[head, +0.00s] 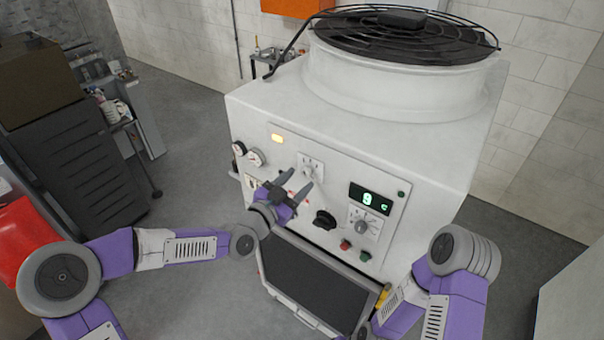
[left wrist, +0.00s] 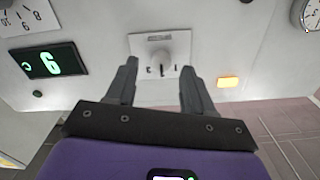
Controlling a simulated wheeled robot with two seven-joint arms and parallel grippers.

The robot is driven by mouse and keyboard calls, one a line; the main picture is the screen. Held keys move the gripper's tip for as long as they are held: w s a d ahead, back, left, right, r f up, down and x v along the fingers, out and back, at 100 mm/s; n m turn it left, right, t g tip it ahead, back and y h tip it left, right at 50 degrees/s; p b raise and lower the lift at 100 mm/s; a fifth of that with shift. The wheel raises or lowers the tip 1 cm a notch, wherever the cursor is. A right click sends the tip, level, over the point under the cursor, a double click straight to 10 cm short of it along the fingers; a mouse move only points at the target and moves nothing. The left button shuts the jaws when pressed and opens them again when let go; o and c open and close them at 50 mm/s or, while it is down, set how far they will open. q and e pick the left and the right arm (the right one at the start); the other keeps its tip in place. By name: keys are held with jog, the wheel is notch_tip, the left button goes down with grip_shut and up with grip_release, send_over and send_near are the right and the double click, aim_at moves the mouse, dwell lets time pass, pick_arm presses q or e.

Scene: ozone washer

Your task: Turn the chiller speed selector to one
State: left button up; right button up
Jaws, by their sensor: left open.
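The chiller speed selector is a small pale knob on a white square plate (head: 312,166) on the machine's front panel. My left gripper (head: 297,183) is open and empty in front of the panel. In the left wrist view its two fingers (left wrist: 158,72) stand apart, one on each side of the knob in the picture, with no clear contact. My right gripper is not in view; only its arm shows.
The panel has a green digital display (head: 370,199), a larger dial (head: 362,227), a black knob (head: 324,220), red and green buttons, gauges (head: 256,157) and a lit amber lamp (head: 277,138). A dark-screened unit (head: 312,280) stands below. Open floor lies left of the machine.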

aim_at(306, 173)
pick_arm(q)
jog(key=shift+x, duration=1.45)
jog(key=shift+a, duration=0.1)
grip_shut()
